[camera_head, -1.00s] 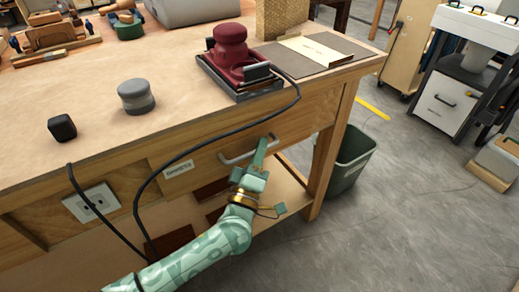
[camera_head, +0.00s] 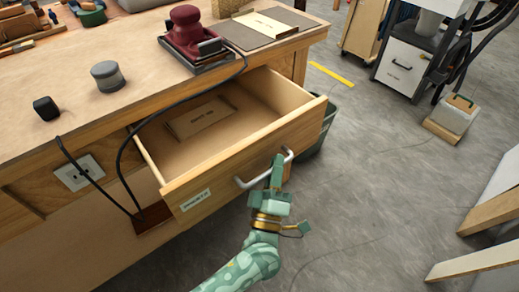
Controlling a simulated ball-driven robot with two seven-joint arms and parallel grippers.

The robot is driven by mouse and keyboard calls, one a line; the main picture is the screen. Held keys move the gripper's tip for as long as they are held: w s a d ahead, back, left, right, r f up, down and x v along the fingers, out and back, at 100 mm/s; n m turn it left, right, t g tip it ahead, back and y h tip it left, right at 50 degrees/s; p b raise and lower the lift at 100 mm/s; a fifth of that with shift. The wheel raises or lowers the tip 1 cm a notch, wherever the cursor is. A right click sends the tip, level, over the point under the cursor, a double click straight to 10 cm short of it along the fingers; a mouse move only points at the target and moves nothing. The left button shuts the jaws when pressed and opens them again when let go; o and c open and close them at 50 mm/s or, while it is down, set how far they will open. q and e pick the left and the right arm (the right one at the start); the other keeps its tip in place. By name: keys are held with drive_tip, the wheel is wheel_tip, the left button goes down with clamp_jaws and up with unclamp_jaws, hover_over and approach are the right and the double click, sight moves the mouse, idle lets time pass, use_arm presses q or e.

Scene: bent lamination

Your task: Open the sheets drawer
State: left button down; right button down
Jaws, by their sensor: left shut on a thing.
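The sheets drawer (camera_head: 245,144) in the front of the wooden workbench is pulled well out. Its front carries a small white label (camera_head: 195,200), too small to read surely, and a silver bar handle (camera_head: 247,182). My left gripper (camera_head: 277,165) is shut on the handle near its right end. My right gripper is not in view.
A maroon sander (camera_head: 187,32) with a black cord stands on the workbench top (camera_head: 120,42). The cord hangs past the drawer's left side to a wall-type outlet (camera_head: 80,173). A green bin (camera_head: 325,128) stands behind the drawer's right side.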

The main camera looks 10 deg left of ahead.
use_arm(q)
drive_tip(key=shift+s+d+f, duration=0.15)
drive_tip(key=shift+s+d, duration=0.75)
drive_tip(key=shift+d, duration=0.25)
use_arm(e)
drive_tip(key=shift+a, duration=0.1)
use_arm(q)
drive_tip(key=c, duration=1.8)
unclamp_jaws()
drive_tip(key=shift+o, duration=0.2)
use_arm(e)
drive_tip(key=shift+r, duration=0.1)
use_arm(q)
drive_tip(key=p+v, duration=0.1)
drive_tip(key=v, duration=1.5)
drive_tip(key=shift+p, duration=0.4)
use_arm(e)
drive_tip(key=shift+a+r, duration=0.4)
use_arm(q)
drive_tip(key=shift+s, duration=0.15)
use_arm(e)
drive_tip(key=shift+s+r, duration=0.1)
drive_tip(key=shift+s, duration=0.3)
